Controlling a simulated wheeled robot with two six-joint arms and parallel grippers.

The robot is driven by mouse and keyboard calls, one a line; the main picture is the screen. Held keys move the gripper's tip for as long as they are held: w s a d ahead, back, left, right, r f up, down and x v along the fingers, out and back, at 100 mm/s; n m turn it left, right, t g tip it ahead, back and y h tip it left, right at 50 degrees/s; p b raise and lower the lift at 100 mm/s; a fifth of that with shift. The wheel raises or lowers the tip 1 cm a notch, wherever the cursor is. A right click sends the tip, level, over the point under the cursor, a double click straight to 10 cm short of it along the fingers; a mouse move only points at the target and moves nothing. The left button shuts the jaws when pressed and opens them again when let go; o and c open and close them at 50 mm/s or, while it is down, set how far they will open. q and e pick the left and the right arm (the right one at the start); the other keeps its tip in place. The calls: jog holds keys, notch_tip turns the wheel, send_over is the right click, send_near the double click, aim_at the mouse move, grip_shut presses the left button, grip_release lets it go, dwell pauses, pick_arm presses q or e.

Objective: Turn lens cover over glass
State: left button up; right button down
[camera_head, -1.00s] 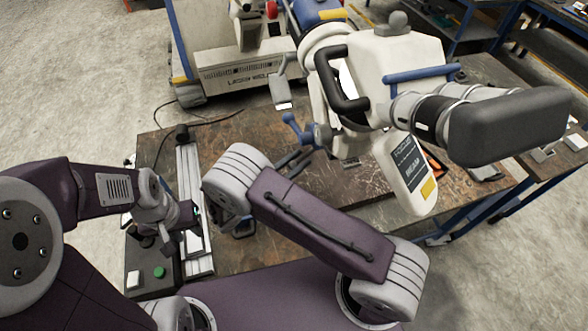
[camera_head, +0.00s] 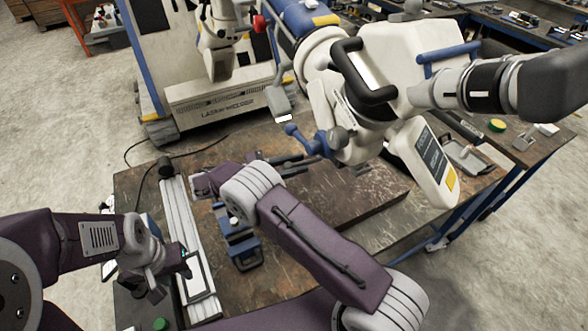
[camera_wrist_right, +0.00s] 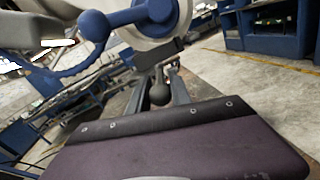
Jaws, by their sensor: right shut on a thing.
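The white microscope (camera_head: 415,55) with dark handles hangs over the workbench. Under its head are a blue ball-ended lever (camera_head: 308,141) and a grey flap (camera_head: 280,101) with a bright pane (camera_head: 284,118) at its lower end. I cannot tell for sure which part is the lens cover. My right gripper (camera_head: 290,163) reaches under the head near the blue lever. In the right wrist view its fingers run up to a dark part (camera_wrist_right: 157,54) below the white ring (camera_wrist_right: 160,32), and they are shut there. My left gripper (camera_head: 160,280) hangs low at the left; its fingers are unclear.
A silver rail (camera_head: 182,225) runs along the left of the workbench (camera_head: 270,262). A blue clamp (camera_head: 238,240) stands beside it under my right arm. A white laser welder (camera_head: 215,98) stands behind. A second bench (camera_head: 535,145) is at the right.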

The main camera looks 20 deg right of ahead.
jog(key=shift+f, duration=0.15)
jog(key=c, duration=1.3)
grip_release()
jog(key=shift+d, duration=0.1)
jog(key=shift+c, duration=0.2)
jog(key=shift+o, duration=0.3)
jog(key=shift+d, duration=0.25)
jog(key=shift+a, duration=0.2)
